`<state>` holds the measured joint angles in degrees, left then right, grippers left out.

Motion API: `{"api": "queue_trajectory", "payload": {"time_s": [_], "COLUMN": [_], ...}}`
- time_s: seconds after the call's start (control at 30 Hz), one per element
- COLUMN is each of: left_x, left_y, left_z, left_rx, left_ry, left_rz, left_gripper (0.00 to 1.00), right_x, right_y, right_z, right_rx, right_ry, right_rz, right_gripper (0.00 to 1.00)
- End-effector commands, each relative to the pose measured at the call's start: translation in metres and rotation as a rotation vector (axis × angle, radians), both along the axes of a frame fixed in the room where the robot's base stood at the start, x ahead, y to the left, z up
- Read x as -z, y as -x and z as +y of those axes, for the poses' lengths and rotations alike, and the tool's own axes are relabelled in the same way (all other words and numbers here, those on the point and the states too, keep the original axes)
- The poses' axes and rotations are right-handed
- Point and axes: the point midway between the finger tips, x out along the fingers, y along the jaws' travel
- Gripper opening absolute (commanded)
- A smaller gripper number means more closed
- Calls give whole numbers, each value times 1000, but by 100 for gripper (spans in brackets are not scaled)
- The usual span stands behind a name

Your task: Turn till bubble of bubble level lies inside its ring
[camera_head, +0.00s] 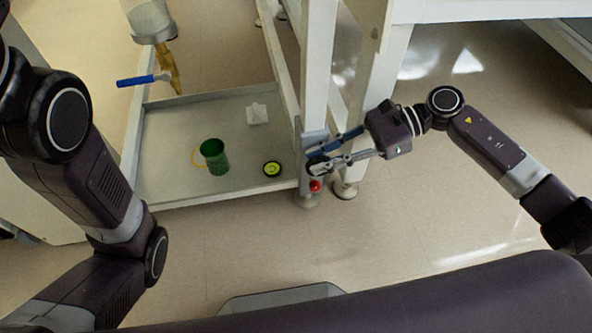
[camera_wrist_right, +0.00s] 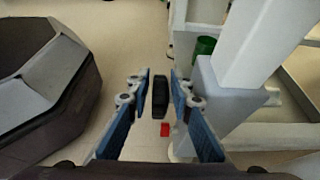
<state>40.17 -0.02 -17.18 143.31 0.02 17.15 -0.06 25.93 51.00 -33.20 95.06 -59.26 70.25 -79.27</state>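My left gripper is out of view.
A green cup (camera_head: 214,157) with a yellow ring beside it and a small white item (camera_head: 257,113) stand on the shelf. White posts (camera_head: 318,70) rise close to my right gripper. Floor in front is clear.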

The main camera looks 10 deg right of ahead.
Motion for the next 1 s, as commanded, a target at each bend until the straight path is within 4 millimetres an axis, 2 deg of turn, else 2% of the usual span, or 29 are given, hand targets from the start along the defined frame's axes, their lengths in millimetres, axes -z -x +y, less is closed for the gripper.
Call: {"api": "queue_trajectory", "payload": {"time_s": [0.03, 0.1, 0.33, 0.7, 0.77, 0.9, 1.0], "left_x": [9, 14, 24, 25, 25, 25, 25], "left_y": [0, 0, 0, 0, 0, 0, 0], "left_z": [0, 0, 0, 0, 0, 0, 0], "left_rx": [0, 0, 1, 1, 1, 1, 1], "left_ry": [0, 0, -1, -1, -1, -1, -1], "left_rz": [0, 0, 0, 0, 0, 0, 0], "left_gripper": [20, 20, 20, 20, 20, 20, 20], "right_x": [8, 12, 21, 22, 22, 22, 22], "right_y": [1, 1, 2, 2, 2, 2, 2], "right_z": [10, 23, 49, 55, 55, 54, 54], "right_rx": [-3, -3, -1, 1, 1, 1, 2], "right_ry": [-2, -2, -2, -1, -1, -1, -1], "right_rz": [-1, -1, 0, 1, 1, 1, 1], "right_gripper": [20, 20, 20, 20, 16, 0, 0]}}
